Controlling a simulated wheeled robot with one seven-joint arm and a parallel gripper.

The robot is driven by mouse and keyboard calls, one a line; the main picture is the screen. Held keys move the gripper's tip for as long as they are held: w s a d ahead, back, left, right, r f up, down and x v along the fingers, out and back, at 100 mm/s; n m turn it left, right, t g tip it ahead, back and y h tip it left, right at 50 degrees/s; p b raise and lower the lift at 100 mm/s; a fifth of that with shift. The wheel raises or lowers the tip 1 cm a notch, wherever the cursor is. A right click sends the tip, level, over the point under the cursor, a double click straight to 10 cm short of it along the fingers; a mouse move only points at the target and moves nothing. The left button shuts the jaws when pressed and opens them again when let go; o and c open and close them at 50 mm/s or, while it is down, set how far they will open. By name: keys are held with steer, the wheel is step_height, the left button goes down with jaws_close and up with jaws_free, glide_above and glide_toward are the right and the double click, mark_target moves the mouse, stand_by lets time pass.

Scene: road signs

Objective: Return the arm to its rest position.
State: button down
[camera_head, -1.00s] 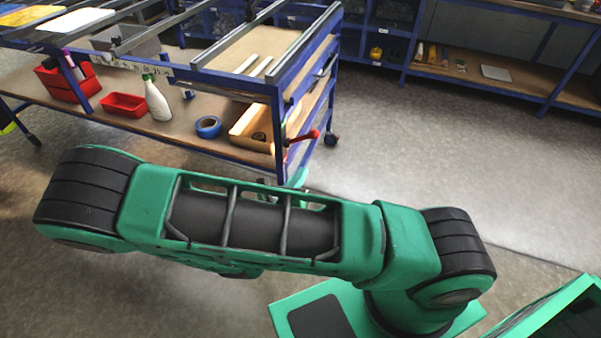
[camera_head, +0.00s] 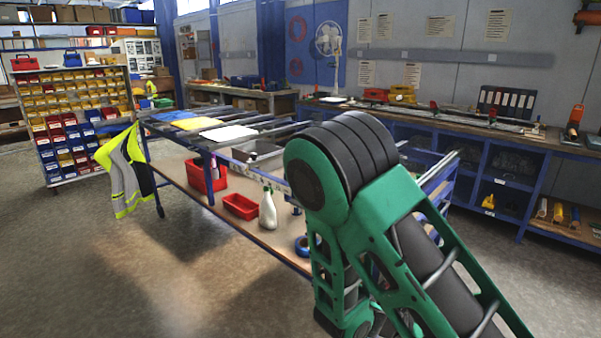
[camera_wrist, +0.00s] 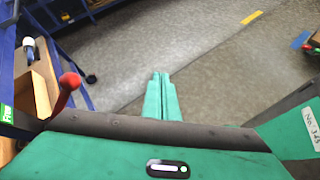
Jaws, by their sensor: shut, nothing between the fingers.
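My green and black arm (camera_head: 420,250) is folded in front of the blue work table in the head view, with its black elbow joint raised. My gripper (camera_wrist: 162,76) shows in the wrist view as two green fingers side by side, shut and empty, over bare grey floor. In the head view the gripper itself is not visible.
The blue table carries blue, yellow and white sheets (camera_head: 229,132) on top. Its lower shelf holds red bins (camera_head: 240,207), a white bottle (camera_head: 267,211) and blue tape (camera_head: 304,246). A red-knobbed lever (camera_wrist: 70,81) is left of the fingers. Floor (camera_head: 80,260) at left is clear.

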steer(key=s+d+r+m+g+y, duration=0.1)
steer(key=s+d+r+m+y, duration=0.2)
steer(key=s+r+m, duration=0.7)
steer(key=s+d+r+m+g+y, duration=0.1)
steer(key=s+d+r+m+y, duration=0.2)
steer(key=s+r+m+y, duration=0.5)
steer(key=s+r+m, duration=0.2)
steer(key=s+m, duration=0.1)
steer(key=m, duration=0.3)
steer(key=shift+s+g+y, duration=0.3)
steer(key=shift+s, duration=0.05)
steer(key=shift+d, duration=0.1)
